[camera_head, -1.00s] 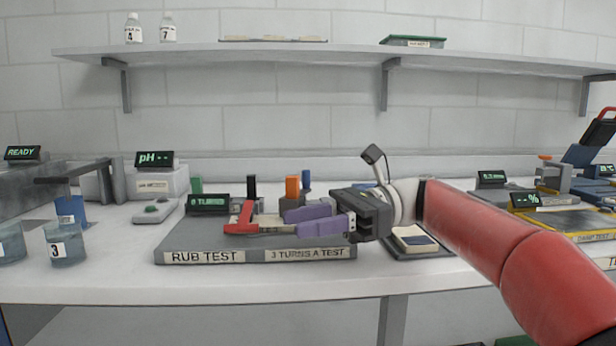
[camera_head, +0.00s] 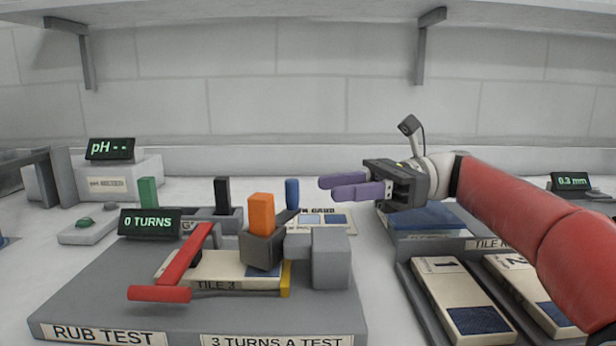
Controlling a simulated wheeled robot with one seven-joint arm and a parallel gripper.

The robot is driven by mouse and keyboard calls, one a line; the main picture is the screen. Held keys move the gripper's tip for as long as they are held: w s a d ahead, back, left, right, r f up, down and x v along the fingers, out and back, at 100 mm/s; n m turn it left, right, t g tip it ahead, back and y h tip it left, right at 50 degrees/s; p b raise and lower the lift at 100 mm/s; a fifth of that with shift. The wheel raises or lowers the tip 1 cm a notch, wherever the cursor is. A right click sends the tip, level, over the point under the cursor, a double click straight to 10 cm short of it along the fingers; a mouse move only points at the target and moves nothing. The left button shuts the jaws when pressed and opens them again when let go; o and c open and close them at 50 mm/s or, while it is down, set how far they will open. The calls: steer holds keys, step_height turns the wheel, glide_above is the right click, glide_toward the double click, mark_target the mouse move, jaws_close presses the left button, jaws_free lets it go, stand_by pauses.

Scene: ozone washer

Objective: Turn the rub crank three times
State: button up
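The rub test board (camera_head: 80,290) stands at the left front of the bench, labelled "RUB TEST" and "3 TURNS A TEST". The red crank (camera_head: 185,254) lies over its left part, with its red handle (camera_head: 159,294) toward the front left. A tile marked "TILE 3" (camera_head: 206,270) lies on the board, partly under the crank. A grey holder with an orange block (camera_head: 261,215) sits on the tile. The display (camera_head: 151,223) reads "0 TURNS". My gripper (camera_head: 335,186) points left with purple fingers, behind and right of the crank, apart from it. Its fingers overlap in view, so their opening is unclear.
Green, black and blue blocks (camera_head: 292,194) stand behind the board. A pH meter (camera_head: 120,174) is at the back left. Tiles (camera_head: 456,297) lie in a dark tray at the right front. A shelf (camera_head: 250,10) hangs above.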

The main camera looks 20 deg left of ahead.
mark_target(292, 209)
steer(key=shift+w+a, duration=0.15)
steer(key=shift+a, duration=0.05)
steer(key=shift+s+a, duration=0.2)
steer(key=shift+a, duration=0.1)
steer(key=b+x, duration=0.3)
steer(key=x, duration=0.2)
steer(key=shift+s+a+f, duration=0.1)
steer(key=shift+s, duration=0.05)
steer(key=shift+s+a+b, duration=0.3)
steer(key=shift+s+a, duration=0.1)
steer(key=shift+a, duration=0.15)
jaws_close()
